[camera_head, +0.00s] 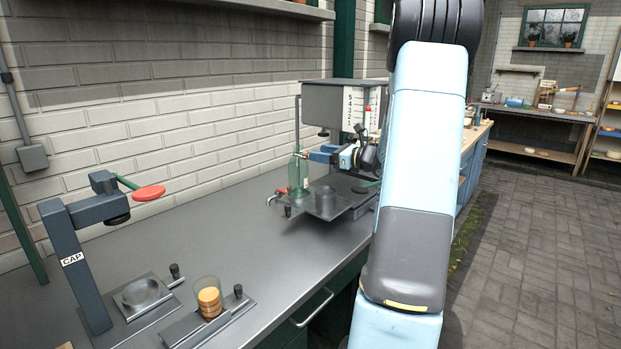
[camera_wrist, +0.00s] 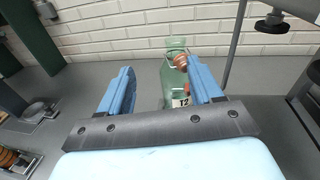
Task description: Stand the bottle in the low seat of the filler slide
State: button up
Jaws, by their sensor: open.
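The green glass bottle (camera_head: 298,174) stands upright at the left side of the filler (camera_head: 330,105), by the back of the filler slide (camera_head: 350,208). I cannot tell which seat, if any, its base is in. A round cup-like seat (camera_head: 325,200) shows on the slide's front part. My gripper (camera_head: 316,156) is open, just right of the bottle's upper part. In the wrist view the bottle (camera_wrist: 174,80) shows between the open fingers (camera_wrist: 160,82), closer to the right finger, which overlaps its edge. Its base is hidden behind the gripper; contact is unclear.
The filler's post and scale stand behind my gripper. The capping stand (camera_head: 75,250) and a glass with a wooden stack (camera_head: 209,298) are at the near left. The bench between (camera_head: 215,240) is clear.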

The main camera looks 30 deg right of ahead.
jog(key=s+a+r+n+g, duration=0.2)
jog(key=s+a+n+g, duration=0.4)
jog(key=a, duration=0.6)
jog(key=s+a+r+n+g, duration=0.1)
jog(key=s+a+n+g, duration=0.2)
jog(key=s+a+n, duration=0.7)
jog(key=s+a+n+h, duration=0.2)
jog(key=s+n+h, duration=0.2)
jog(key=s, duration=0.5)
jog(key=s+a+n+h, duration=0.3)
jog(key=s+n+h, duration=0.1)
jog(key=s+n, duration=0.5)
jog(key=shift+s+a+r+n+g, duration=0.2)
jog(key=shift+r+n+g, duration=0.1)
jog(key=shift+r, duration=0.1)
jog(key=shift+c, duration=0.4)
